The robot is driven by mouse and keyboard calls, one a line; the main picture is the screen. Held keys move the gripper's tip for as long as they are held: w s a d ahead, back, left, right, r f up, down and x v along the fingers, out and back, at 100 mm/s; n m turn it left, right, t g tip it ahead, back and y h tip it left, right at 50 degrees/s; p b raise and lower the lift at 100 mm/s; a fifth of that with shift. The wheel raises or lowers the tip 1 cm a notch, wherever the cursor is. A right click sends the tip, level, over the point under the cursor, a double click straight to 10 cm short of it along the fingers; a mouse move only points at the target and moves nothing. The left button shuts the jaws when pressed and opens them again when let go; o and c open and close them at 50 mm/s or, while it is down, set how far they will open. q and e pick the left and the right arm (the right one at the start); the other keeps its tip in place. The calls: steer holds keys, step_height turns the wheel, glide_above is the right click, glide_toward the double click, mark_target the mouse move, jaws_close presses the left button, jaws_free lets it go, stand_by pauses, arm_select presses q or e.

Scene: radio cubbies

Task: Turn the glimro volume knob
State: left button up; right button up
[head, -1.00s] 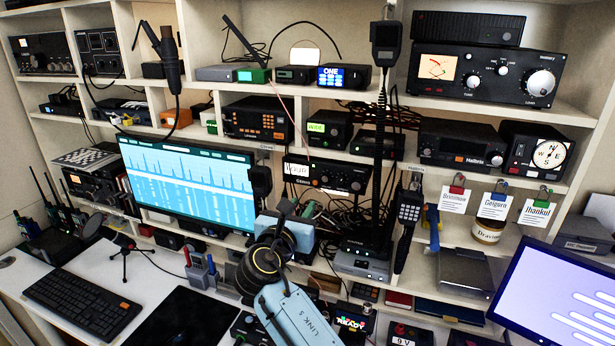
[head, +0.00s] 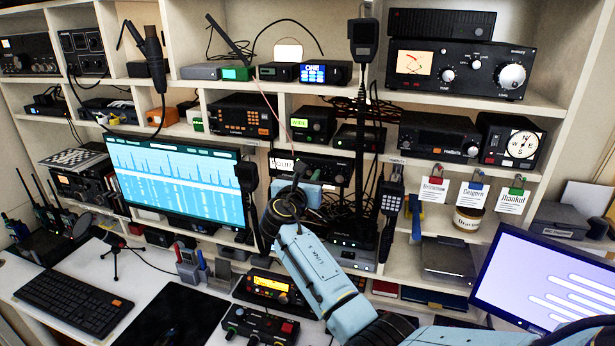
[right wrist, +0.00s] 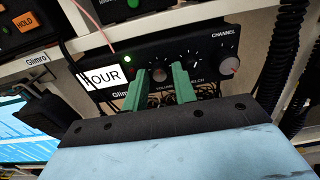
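The Glimro radio (head: 340,172) is a black unit in the middle shelf cubby. In the right wrist view the radio (right wrist: 205,52) shows a white "HOUR" display, a green light and several knobs. The volume knob (right wrist: 158,74) is a small round knob above the "VOLUME" lettering. My right gripper (right wrist: 160,79) points at the radio's face, its green fingers apart on either side of the volume knob. Gaps show between knob and fingers; I cannot tell their depth. In the head view my right gripper (head: 301,188) covers part of the radio. My left gripper is out of view.
A microphone (head: 364,40) with a coiled cord hangs right of the radio. A handheld keypad (head: 391,200) hangs further right. The monitor (head: 178,182) stands left. An orange-lit radio (head: 272,288) and a black control box (head: 262,326) sit on the desk below.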

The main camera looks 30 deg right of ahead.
steer(key=shift+c, duration=0.5)
jaws_close()
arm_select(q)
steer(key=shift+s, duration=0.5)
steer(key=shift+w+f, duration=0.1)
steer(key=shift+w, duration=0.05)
